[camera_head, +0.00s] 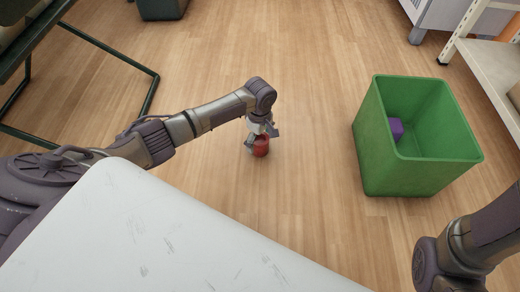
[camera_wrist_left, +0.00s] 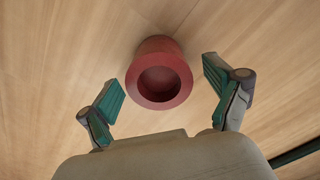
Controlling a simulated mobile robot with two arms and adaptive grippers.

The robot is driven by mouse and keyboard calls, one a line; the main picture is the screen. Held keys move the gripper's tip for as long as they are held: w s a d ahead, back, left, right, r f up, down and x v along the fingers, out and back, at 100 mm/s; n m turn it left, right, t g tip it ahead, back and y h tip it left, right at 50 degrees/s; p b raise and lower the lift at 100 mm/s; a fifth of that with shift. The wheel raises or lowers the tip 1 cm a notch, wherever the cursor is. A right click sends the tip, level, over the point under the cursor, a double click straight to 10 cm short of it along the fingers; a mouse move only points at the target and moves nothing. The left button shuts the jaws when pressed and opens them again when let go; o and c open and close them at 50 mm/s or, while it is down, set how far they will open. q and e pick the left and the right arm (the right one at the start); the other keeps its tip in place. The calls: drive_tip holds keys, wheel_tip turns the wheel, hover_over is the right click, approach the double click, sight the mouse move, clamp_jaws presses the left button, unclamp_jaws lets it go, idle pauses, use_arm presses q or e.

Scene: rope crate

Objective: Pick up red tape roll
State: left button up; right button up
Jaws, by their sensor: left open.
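The red tape roll (camera_head: 261,148) rests on the wooden floor, below my left gripper (camera_head: 262,140) in the head view. In the left wrist view the tape roll (camera_wrist_left: 160,75) shows its round opening, between and a little beyond the two fingers of the left gripper (camera_wrist_left: 165,95). The fingers are spread wide, with a gap on each side of the roll, and I see no contact. The right arm shows at the lower right of the head view, but its gripper is out of frame.
A green crate (camera_head: 372,150) stands on the floor to the right, with a purple object (camera_head: 396,128) inside. A white surface (camera_head: 150,235) fills the lower left. A dark green frame (camera_head: 110,50) is at the left, and a pale shelf (camera_head: 490,75) at the upper right. Floor around the roll is clear.

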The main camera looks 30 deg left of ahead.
use_arm(q)
drive_tip(key=shift+f, duration=0.1)
drive_tip(key=c, duration=1.5)
